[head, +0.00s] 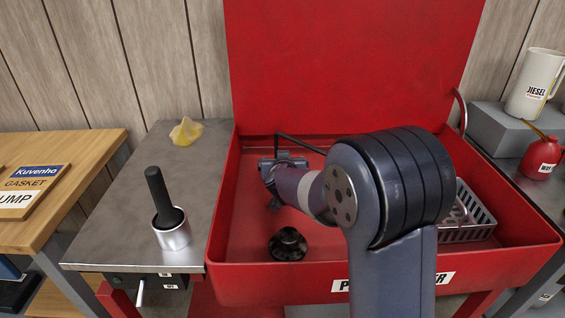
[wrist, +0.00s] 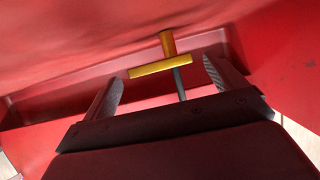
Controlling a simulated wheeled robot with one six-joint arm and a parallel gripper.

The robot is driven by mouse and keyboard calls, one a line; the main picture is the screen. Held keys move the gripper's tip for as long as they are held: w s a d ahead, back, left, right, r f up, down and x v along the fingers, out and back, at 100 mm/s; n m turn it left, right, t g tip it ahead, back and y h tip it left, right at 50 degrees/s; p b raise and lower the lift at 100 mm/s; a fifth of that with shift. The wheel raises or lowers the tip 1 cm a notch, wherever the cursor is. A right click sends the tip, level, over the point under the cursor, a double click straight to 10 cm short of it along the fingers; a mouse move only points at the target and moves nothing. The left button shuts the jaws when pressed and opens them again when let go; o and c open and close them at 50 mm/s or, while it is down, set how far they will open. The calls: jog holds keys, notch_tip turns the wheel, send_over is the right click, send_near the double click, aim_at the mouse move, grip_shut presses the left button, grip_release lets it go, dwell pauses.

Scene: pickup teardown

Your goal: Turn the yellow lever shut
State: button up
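The yellow lever (wrist: 150,69) shows in the wrist view as a yellow crossbar with a short stub rising from it, near a thin dark rod. It lies ahead of my gripper (wrist: 161,76), between the two dark fingers in the picture. The fingers are spread wide, and neither visibly touches the lever. In the head view my gripper (head: 281,166) is inside the red parts washer (head: 255,285), near its back wall. The yellow lever cannot be made out in the head view, where my arm covers part of the basin.
A dark round part (head: 288,245) lies on the basin floor. A metal basket (head: 470,215) stands at the basin's right. The left bench (head: 110,235) holds a metal cup (head: 173,237) with a black-handled tool and a yellow cloth (head: 186,131). A red can (head: 540,158) stands right.

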jog(key=c, duration=0.9)
jog(key=h+p, duration=0.1)
jog(key=p, duration=0.2)
jog(key=shift+a+r+m+p, duration=0.15)
jog(key=shift+r+m+p, duration=0.2)
jog(key=shift+m, duration=0.05)
jog(key=m+h+p, duration=0.1)
jog(key=p, duration=0.2)
jog(key=m+h+p, duration=0.1)
jog(key=p, duration=0.2)
jog(key=shift+s+a, duration=0.1)
jog(key=shift+a, duration=0.2)
jog(key=shift+a+r+m+g+h+p, duration=0.1)
jog(key=shift+m+g+h+p, duration=0.3)
jog(key=shift+p, duration=0.85)
jog(key=shift+m+h+p, duration=0.3)
jog(key=shift+h+p, duration=0.2)
jog(key=shift+p, duration=0.25)
jog(key=shift+f+h, duration=0.3)
jog(key=o, duration=1)
jog(key=shift+s+f, duration=0.1)
jog(key=shift+c, duration=0.2)
